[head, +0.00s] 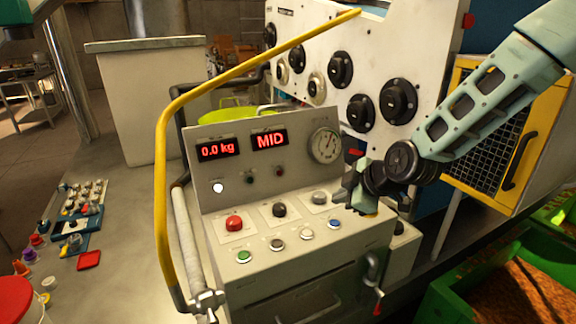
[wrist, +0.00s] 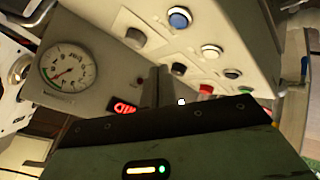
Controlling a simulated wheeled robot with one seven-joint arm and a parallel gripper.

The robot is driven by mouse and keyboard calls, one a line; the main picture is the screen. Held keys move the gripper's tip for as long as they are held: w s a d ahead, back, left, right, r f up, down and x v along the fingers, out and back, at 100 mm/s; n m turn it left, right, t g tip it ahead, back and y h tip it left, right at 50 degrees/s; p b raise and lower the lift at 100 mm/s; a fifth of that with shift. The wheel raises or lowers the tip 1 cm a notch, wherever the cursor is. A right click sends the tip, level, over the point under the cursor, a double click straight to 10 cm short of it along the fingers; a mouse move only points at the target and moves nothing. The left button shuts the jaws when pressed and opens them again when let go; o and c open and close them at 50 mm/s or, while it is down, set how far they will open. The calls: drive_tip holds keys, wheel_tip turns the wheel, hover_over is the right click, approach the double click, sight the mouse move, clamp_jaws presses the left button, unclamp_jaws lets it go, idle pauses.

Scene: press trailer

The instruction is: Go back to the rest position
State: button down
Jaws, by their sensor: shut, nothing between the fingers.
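My gripper (head: 358,200) hangs over the right end of the button panel (head: 262,247) on the grey press console. It is shut and holds nothing. In the head view it is close to the grey and blue-ringed buttons on the right; I cannot tell whether it touches the panel. In the wrist view the dark fingers (wrist: 160,95) show in front of the console, with the pressure gauge (wrist: 68,68) at the left and a blue button (wrist: 179,18) at the top. The display (head: 222,149) reads 0.0 kg and a second display (head: 270,139) reads MID.
A yellow bent rail (head: 161,150) stands at the console's left. A white panel with black knobs (head: 398,101) rises behind. A yellow-framed mesh box (head: 500,135) and green bins (head: 470,275) are at the right. Small coloured parts lie on the left counter (head: 120,215).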

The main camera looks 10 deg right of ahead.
drive_tip(key=s+a+f+m+g+h+b, duration=0.1)
drive_tip(key=s+a+g, duration=0.1)
drive_tip(key=s+a, duration=0.35)
drive_tip(key=s+a+m+g+b, duration=0.1)
drive_tip(key=s+a+g, duration=0.1)
drive_tip(key=s, duration=0.7)
drive_tip(key=s+r+m+g+h+b, duration=0.1)
drive_tip(key=s+m, duration=0.4)
drive_tip(key=s, duration=1.2)
drive_tip(key=g+h+b, duration=0.1)
drive_tip(key=g, duration=0.1)
drive_tip(key=shift+s+d+g+h, duration=0.35)
drive_tip(key=shift+d+g+h, duration=0.05)
